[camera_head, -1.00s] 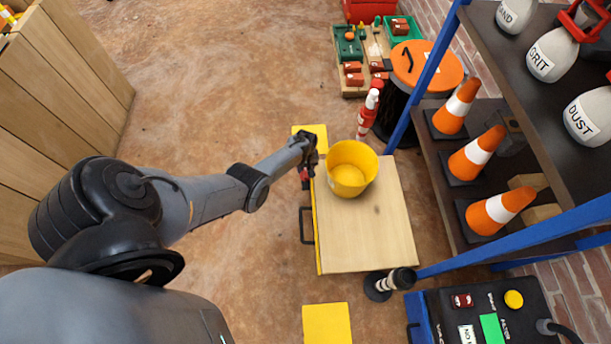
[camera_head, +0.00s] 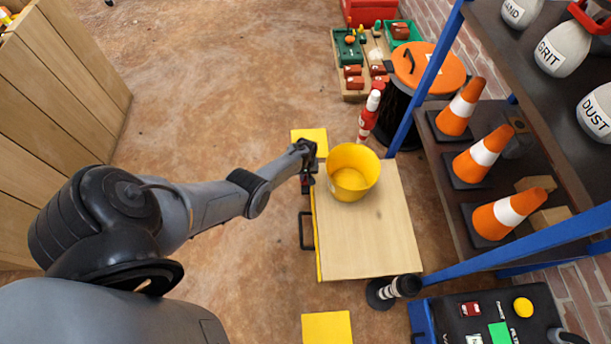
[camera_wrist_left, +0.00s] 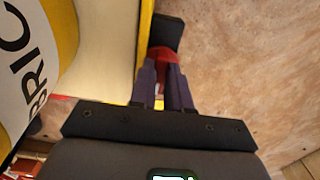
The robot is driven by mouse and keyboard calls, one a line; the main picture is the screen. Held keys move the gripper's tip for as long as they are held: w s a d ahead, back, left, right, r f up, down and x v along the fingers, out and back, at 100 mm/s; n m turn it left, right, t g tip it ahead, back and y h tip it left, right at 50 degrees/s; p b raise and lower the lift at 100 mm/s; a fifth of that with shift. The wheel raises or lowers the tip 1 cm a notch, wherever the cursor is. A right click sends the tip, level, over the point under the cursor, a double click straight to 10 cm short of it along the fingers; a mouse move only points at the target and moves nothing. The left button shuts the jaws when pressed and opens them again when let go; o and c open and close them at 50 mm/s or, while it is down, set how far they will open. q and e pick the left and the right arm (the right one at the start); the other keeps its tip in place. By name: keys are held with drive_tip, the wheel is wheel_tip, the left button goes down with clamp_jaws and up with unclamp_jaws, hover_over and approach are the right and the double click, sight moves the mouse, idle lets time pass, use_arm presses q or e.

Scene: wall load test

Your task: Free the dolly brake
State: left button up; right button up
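The dolly (camera_head: 370,235) has a pale wooden top with yellow edging along its left side. A yellow bucket (camera_head: 353,172) stands on its far end. A small red part with a black end, likely the brake, shows at the dolly's far-left side in the left wrist view (camera_wrist_left: 166,58). My left gripper (camera_head: 306,175) is at that side, left of the bucket. Its fingers (camera_wrist_left: 161,75) are a little apart, with the red part at their tips. I cannot tell whether they grip it. My right gripper is not in view.
Yellow pads (camera_head: 327,328) lie near and far of the dolly. A black-and-white post (camera_head: 393,290) stands at its near-right corner. The floor on the left is open.

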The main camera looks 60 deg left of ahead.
use_arm(q)
clamp_jaws()
drive_tip(key=shift+m, duration=0.3)
drive_tip(key=m, duration=0.2)
drive_tip(key=shift+s+a+m+p, duration=0.1)
drive_tip(key=shift+m+p, duration=0.2)
drive_tip(key=shift+m, duration=0.1)
drive_tip(key=m, duration=1)
drive_tip(key=shift+s+a+m, duration=0.1)
drive_tip(key=shift+a+m, duration=0.15)
drive_tip(key=shift+m, duration=0.15)
drive_tip(key=shift+m+b, duration=0.35)
drive_tip(key=shift+m, duration=1.45)
drive_tip(key=o, duration=0.6)
unclamp_jaws()
